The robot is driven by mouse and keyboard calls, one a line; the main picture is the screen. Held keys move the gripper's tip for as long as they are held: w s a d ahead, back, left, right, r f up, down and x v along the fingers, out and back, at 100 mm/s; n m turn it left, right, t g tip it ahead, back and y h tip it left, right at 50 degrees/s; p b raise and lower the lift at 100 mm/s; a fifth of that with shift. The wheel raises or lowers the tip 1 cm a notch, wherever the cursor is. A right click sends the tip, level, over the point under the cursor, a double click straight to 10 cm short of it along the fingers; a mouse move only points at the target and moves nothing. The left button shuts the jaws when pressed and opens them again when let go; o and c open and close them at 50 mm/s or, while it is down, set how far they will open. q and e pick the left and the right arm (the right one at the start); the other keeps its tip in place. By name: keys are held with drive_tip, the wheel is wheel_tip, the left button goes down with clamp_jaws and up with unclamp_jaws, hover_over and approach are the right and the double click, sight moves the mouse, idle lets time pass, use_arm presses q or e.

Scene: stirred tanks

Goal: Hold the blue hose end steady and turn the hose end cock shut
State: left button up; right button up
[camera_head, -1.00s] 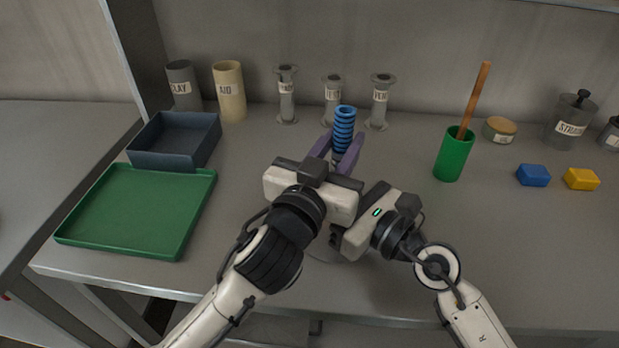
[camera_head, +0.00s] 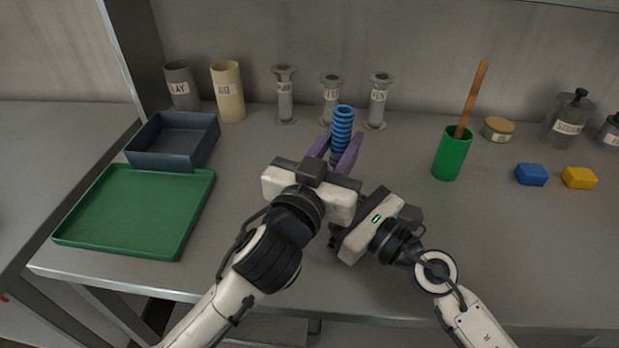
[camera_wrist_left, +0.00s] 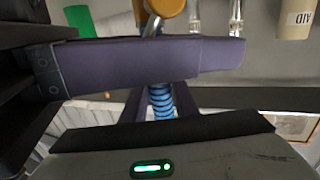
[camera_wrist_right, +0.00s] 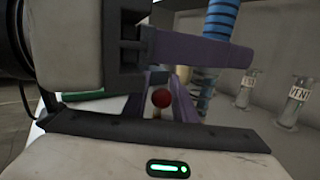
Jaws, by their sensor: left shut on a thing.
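The blue ribbed hose end (camera_head: 343,125) stands upright near the middle of the table. My left gripper (camera_head: 336,152) is shut on it with purple fingers. In the left wrist view the hose (camera_wrist_left: 160,101) shows behind the near finger, with an orange-gold rounded piece (camera_wrist_left: 166,7) at the top edge. In the right wrist view a red knob on a short stem (camera_wrist_right: 161,98), seemingly the cock's handle, shows below my right gripper's near finger (camera_wrist_right: 200,49). My right gripper (camera_head: 336,236) is low beside the left one. Its fingertips are mostly hidden, and I cannot tell whether it touches the knob.
A green tray (camera_head: 70,238) and a dark blue bin (camera_head: 158,158) are at left. Labelled cylinders (camera_head: 229,92) and flanged glass pieces (camera_head: 284,94) stand behind. A green cup (camera_head: 452,158) with a wooden stick, and blue (camera_head: 531,174) and yellow (camera_head: 579,178) blocks are at right.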

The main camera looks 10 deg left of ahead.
drive_tip(key=shift+d, duration=0.1)
drive_tip(key=v, duration=1.2)
drive_tip(key=shift+a, duration=0.2)
